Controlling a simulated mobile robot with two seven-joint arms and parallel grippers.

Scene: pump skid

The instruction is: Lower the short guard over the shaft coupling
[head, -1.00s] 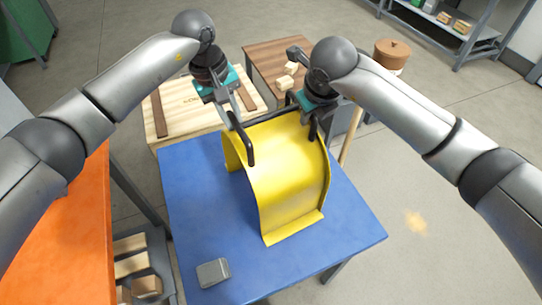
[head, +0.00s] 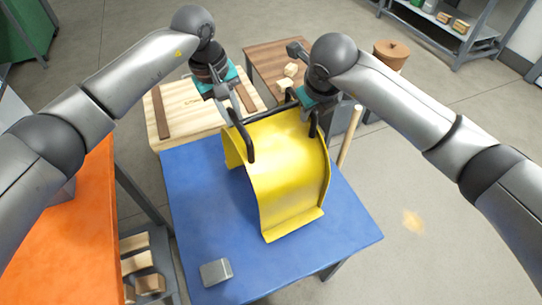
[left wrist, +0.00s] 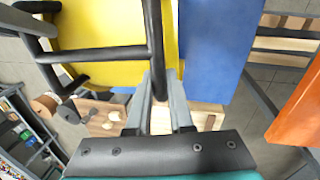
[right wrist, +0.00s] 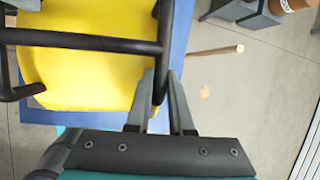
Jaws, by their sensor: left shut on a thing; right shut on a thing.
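The short guard (head: 285,175) is a yellow, arched sheet with flanges and a black tubular handle frame at its far end. It is over the blue table, upright; I cannot tell whether its lower edges touch the top. My left gripper (head: 238,112) is shut on the black bar at the guard's left; the bar shows between its fingers in the left wrist view (left wrist: 160,88). My right gripper (head: 311,114) is shut on the bar at the right, also seen in the right wrist view (right wrist: 160,88). I cannot make out the shaft coupling in any view.
The blue table (head: 195,200) carries a small grey block (head: 216,271) near its front left. An orange bench (head: 70,235) stands at left. A pale wooden surface (head: 185,118) and a brown table (head: 265,62) with small blocks lie behind. Open floor (head: 430,180) is at right.

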